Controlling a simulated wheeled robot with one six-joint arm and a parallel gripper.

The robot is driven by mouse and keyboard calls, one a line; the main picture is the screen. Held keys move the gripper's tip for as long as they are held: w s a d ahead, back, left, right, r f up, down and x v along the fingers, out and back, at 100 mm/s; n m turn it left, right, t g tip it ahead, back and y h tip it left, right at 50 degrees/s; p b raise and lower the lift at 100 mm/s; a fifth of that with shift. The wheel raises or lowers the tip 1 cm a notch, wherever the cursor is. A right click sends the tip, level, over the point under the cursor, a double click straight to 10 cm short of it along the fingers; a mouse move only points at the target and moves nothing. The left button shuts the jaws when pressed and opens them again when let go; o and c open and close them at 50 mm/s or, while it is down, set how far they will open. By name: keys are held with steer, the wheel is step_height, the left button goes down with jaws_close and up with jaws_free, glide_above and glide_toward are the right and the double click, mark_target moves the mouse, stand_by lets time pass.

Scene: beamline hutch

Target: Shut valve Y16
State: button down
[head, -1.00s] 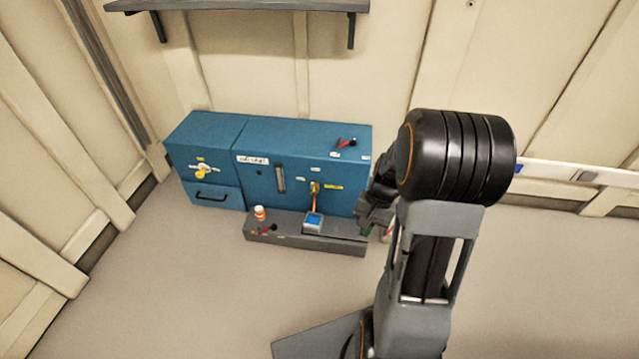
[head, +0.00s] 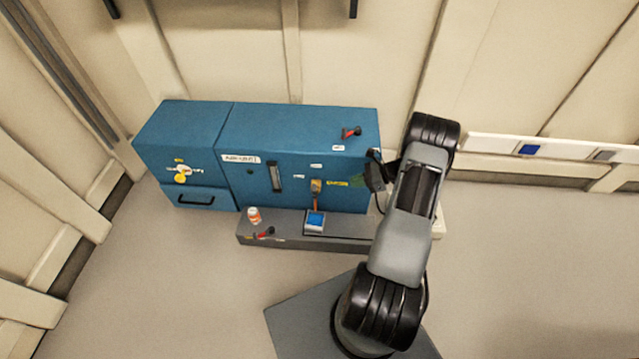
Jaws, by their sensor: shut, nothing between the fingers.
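No label is readable as Y16. Several handles could be valves. A red lever (head: 351,132) with a black end is on top of the blue cabinet (head: 300,120), beside a small white label. A second red lever (head: 264,233) is on the low grey plinth (head: 285,243) in front. A brass fitting (head: 316,186) with an orange hanging part is on the cabinet front, near a yellow label. A yellow knob (head: 181,178) is on the left section. My gripper (head: 373,172) is small, dark and partly hidden by my arm at the cabinet's right front edge. It is shut and empty.
A white bottle with an orange label (head: 254,215) and a blue-topped device (head: 315,221) stand on the plinth. A drawer handle (head: 196,201) is at lower left. A white rail (head: 545,147) runs along the right wall. Floor at left and right is clear.

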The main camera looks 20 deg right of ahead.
steer(key=b, duration=0.3)
glide_toward(314, 191)
steer(key=w+a+f, duration=0.3)
steer(key=f, duration=0.1)
steer(key=shift+w+a+f, duration=0.1)
steer(key=shift+a, duration=0.3)
steer(key=shift+w+a+f, duration=0.1)
steer(key=shift+a+f, duration=0.05)
steer(key=shift+a, duration=0.25)
steer(key=shift+m, duration=0.3)
steer(key=shift+r, duration=0.15)
